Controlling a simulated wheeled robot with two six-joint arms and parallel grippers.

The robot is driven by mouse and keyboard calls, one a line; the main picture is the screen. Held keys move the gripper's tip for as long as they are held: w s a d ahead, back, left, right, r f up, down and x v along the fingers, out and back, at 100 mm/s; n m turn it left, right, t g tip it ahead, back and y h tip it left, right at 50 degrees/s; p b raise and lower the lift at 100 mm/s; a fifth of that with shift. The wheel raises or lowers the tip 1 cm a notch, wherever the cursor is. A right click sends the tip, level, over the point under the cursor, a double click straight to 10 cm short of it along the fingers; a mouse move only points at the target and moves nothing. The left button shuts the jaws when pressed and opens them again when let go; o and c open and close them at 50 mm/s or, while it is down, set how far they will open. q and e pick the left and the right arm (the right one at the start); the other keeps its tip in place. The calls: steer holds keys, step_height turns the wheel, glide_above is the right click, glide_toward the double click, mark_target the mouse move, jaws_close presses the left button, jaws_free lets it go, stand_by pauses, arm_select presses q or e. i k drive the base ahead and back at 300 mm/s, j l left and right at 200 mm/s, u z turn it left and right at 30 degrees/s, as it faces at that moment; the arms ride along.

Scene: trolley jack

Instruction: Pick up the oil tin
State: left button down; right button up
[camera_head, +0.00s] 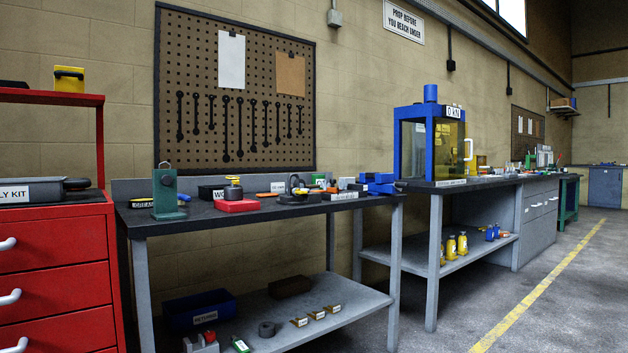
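No thing in view can be told for certain as the oil tin, and no label reading oil is legible. Two small yellow containers with dark tops, a left one (451,248) and a right one (463,244), stand upright on the lower shelf of the far bench. A yellow box-like item (69,79) sits on top of the red cabinet. Neither of my grippers is in view.
The near bench (290,212) carries a green block (168,194) and several small tools. Its lower shelf holds a blue bin (199,310). A blue-framed press (432,140) stands on the far bench. The red drawer cabinet (55,262) is at left. The floor at right is clear.

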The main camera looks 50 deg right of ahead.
mark_target(316, 179)
steer(key=i+l+z, duration=0.1)
steer(key=l+z, duration=0.25)
steer(key=i+l+z, duration=0.1)
steer(key=z, duration=0.25)
steer(key=i+l+z, duration=0.1)
steer(key=z, duration=0.2)
steer(key=l, duration=0.05)
